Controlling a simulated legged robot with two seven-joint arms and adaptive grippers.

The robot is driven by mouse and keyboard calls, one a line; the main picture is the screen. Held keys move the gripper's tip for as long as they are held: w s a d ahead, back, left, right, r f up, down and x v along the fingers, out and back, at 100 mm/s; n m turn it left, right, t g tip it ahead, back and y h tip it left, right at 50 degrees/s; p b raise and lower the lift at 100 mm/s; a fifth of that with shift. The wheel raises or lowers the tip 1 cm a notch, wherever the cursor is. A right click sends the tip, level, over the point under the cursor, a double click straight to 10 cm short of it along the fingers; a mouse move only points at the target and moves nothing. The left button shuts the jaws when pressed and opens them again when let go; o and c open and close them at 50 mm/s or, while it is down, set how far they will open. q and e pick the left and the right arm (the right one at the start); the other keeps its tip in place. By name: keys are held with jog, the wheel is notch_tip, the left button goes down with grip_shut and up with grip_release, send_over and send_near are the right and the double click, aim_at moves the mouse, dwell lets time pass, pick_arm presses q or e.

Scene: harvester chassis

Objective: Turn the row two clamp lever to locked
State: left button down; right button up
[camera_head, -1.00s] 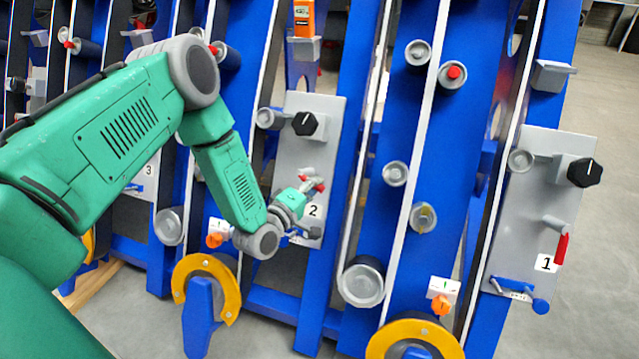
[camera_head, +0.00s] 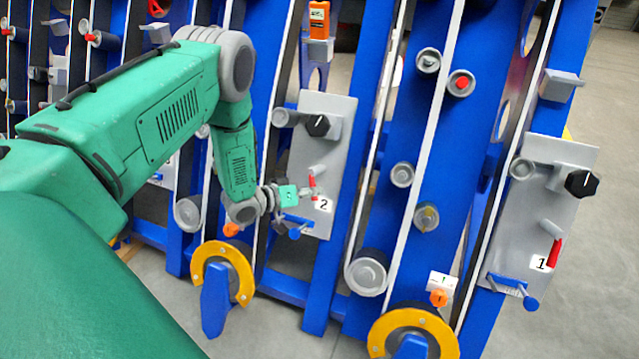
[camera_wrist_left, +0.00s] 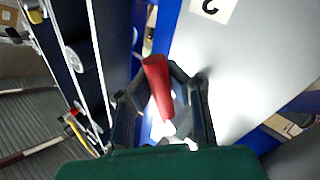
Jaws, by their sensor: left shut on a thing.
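The row two clamp lever (camera_head: 312,182) has a red handle and sits on the grey panel (camera_head: 335,125) marked 2. In the head view the handle stands roughly upright beside the label. My left gripper (camera_head: 304,193) reaches it from the left. In the left wrist view the red lever handle (camera_wrist_left: 157,82) lies between the two dark fingers of my left gripper (camera_wrist_left: 160,92), which are closed around it. The lever's pivot is partly hidden by the gripper. My right gripper is not in view.
A black knob (camera_head: 317,125) sits above the lever on the same panel, and a blue handle (camera_head: 300,222) is below it. Panel 1 (camera_head: 560,150) stands at the right with its own red lever (camera_head: 554,252). Yellow arcs (camera_head: 247,285) stick out low in front.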

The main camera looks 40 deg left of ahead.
pick_arm(q)
jog(key=m+g+p, duration=0.1)
jog(key=s+a+m+g+p, duration=0.1)
jog(key=m, duration=0.1)
jog(key=a+m+p, duration=0.1)
jog(key=shift+s+f+g, duration=0.15)
jog(key=shift+f+g, duration=0.25)
jog(key=shift+m, duration=0.3)
jog(key=c, duration=1.5)
grip_release()
jog(key=shift+a, duration=0.1)
jog(key=shift+r, duration=0.1)
